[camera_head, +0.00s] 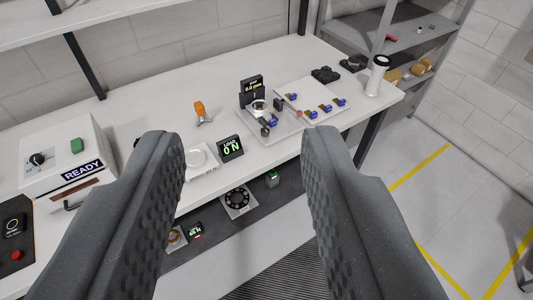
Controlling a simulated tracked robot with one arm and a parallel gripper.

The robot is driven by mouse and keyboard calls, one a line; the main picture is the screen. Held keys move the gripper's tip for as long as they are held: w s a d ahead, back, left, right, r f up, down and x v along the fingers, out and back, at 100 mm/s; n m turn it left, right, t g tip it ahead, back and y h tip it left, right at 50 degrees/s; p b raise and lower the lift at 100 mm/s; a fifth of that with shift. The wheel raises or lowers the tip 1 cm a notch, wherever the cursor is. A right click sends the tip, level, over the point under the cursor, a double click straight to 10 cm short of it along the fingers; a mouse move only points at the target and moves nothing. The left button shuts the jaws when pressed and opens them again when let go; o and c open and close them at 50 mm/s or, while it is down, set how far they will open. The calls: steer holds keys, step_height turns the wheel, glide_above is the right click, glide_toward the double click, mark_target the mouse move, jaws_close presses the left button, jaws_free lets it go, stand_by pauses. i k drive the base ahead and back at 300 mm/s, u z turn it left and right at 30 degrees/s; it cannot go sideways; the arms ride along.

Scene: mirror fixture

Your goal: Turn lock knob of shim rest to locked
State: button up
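A mirror fixture with a round pale mirror (258,107) stands on a light base plate (283,134) on the white bench. A black display (251,86) behind it appears to read 0.0 mm. A small blue block (272,121) and a dark knob-like part (265,131) sit at the fixture's front. They are too small to tell which is the shim rest's lock knob, or how it is turned. My gripper (245,140) is open and empty. Its two dark fingers stand wide apart in the foreground, well short of the fixture.
A display (230,148) reading 0 N, an orange-handled tool (200,111) and a white cylinder (376,78) stand on the bench (150,95). A READY box (70,150) is at left. A lower shelf holds a dial (238,201).

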mark_target(265, 132)
steer(key=u, duration=0.25)
steer(key=k, duration=0.2)
steer(key=z, duration=0.85)
steer(key=i, duration=1.85)
steer(key=u, duration=0.45)
